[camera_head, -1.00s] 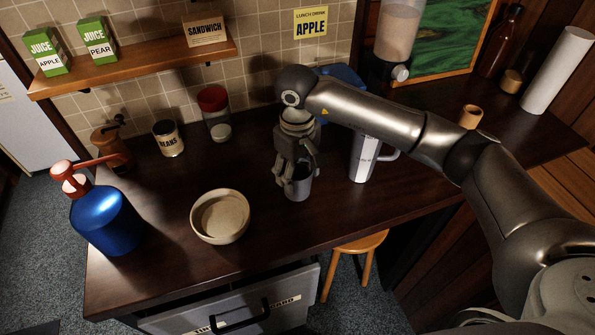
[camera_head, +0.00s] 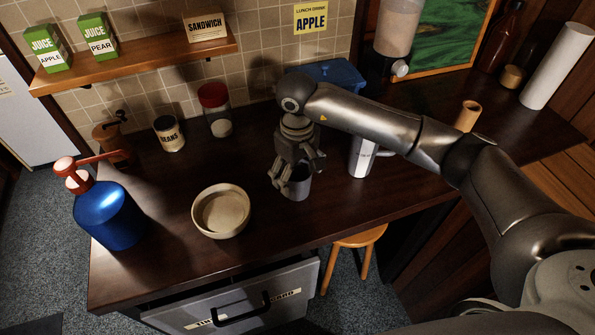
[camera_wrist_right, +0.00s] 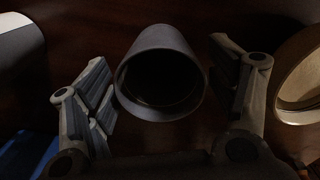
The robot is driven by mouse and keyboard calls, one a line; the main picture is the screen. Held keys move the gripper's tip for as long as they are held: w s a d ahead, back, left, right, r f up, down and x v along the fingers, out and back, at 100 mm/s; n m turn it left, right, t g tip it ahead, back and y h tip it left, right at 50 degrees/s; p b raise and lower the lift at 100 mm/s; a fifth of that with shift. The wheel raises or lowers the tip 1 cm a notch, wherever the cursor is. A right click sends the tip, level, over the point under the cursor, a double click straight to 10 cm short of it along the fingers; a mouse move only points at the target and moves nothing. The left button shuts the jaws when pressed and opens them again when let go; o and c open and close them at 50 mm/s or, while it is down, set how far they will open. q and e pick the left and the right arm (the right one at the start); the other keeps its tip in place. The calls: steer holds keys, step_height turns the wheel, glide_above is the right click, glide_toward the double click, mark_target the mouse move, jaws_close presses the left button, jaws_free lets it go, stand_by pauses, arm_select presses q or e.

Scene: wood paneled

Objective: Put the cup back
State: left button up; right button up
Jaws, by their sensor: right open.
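A small dark grey cup (camera_head: 299,186) stands upright on the dark wooden counter. In the right wrist view the cup (camera_wrist_right: 160,75) shows its round open mouth between my spread fingers. My right gripper (camera_head: 295,190) is open, with a finger on either side of the cup and a gap to each in the wrist view (camera_wrist_right: 165,105). In the head view its fingers hide part of the cup. My left gripper is not in view.
A beige bowl (camera_head: 221,211) is left of the cup, and a white and grey mug (camera_head: 361,158) stands right of it. A partly open drawer (camera_head: 245,303) juts out below the front edge.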

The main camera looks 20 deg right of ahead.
steer(key=shift+r, duration=0.15)
steer(key=shift+w+r, duration=0.1)
steer(key=shift+r, duration=0.15)
step_height(320, 180, up, 12)
steer(key=b, duration=0.4)
steer(key=shift+f, duration=0.25)
